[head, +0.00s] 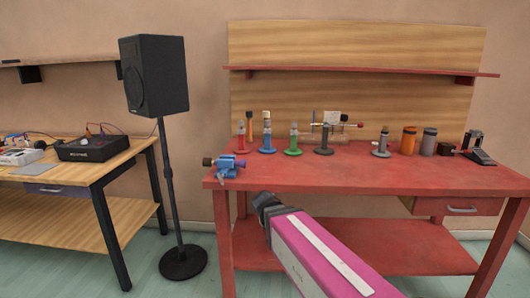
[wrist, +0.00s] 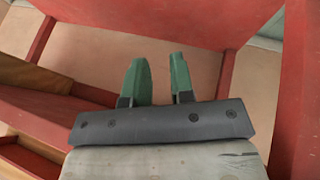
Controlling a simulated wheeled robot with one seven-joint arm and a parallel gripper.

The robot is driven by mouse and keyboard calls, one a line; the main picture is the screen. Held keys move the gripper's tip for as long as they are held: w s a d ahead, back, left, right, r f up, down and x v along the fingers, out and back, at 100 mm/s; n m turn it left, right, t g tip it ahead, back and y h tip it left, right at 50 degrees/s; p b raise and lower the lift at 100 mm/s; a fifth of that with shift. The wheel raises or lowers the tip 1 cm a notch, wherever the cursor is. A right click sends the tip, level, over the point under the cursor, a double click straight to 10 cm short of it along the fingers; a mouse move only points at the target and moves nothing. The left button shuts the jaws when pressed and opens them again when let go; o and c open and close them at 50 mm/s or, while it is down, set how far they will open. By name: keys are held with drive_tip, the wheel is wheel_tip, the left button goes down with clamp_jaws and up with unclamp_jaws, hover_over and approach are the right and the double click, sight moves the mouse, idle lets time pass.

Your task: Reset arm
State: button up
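My gripper (wrist: 158,75) shows in the wrist view with its two green fingers apart and nothing between them. In the head view, my pink and white arm rises from the bottom edge towards the front of the red workbench (head: 340,180). The fingers cannot be made out there. In the wrist view, red bench parts (wrist: 200,16) lie beyond the fingers, and no loose object is close to them.
A blue vise (head: 229,167) sits at the bench's left front corner. Several upright tools, an orange cup (head: 408,140) and a grey cup (head: 429,142) stand along the back. A speaker on a stand (head: 155,75) and a wooden table (head: 70,165) are at left. The bench's front middle is clear.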

drive_tip(key=s+d+f+g+y, duration=0.2)
drive_tip(key=s+d+f, duration=0.1)
drive_tip(key=d+f, duration=0.2)
drive_tip(key=s+d+f+g+y, duration=0.1)
drive_tip(key=s+d+f, duration=0.3)
drive_tip(key=d, duration=0.5)
drive_tip(key=shift+s+f+m+g+y, duration=0.3)
drive_tip(key=shift+f+m+g+y, duration=0.1)
drive_tip(key=shift+f+g, duration=0.6)
drive_tip(key=shift+d, duration=0.1)
